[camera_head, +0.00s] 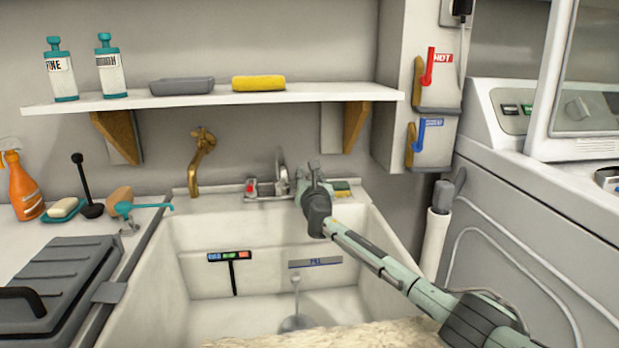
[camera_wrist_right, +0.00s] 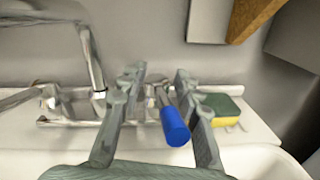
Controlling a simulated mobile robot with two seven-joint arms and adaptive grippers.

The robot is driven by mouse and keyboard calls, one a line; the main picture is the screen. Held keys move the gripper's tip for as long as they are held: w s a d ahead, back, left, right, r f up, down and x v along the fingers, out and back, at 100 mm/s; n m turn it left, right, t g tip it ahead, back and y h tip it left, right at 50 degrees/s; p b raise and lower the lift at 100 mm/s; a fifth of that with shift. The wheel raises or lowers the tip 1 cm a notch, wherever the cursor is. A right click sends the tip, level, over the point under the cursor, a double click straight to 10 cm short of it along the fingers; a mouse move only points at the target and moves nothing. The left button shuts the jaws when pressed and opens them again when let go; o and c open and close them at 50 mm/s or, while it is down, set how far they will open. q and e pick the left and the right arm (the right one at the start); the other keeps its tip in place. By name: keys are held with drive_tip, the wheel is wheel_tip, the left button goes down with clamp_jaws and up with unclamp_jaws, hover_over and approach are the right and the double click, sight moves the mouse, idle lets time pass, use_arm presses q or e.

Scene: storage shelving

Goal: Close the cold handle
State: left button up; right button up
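A metal faucet (camera_head: 281,182) stands on the sink's back ledge, with a red-marked handle (camera_head: 251,187) on its left. In the right wrist view, the blue-capped cold handle (camera_wrist_right: 175,127) shows between my right gripper's two fingers, closer to the right finger. Whether a finger touches it I cannot tell. My right gripper (camera_head: 314,174) is open and reaches over the sink to the faucet's right side, hiding the blue handle in the head view. The fingers also show in the right wrist view (camera_wrist_right: 158,105). My left gripper is not in view.
A green and yellow sponge (camera_wrist_right: 222,110) lies just right of the fingers. A shelf (camera_head: 220,97) with bottles hangs above. Red (camera_head: 428,67) and blue (camera_head: 419,137) levers are on the right wall. The sink basin (camera_head: 210,285) is below my arm.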

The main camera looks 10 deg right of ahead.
sight(310, 178)
wheel_tip(310, 178, up, 10)
drive_tip(key=shift+f, duration=0.25)
drive_tip(key=shift+c, duration=0.6)
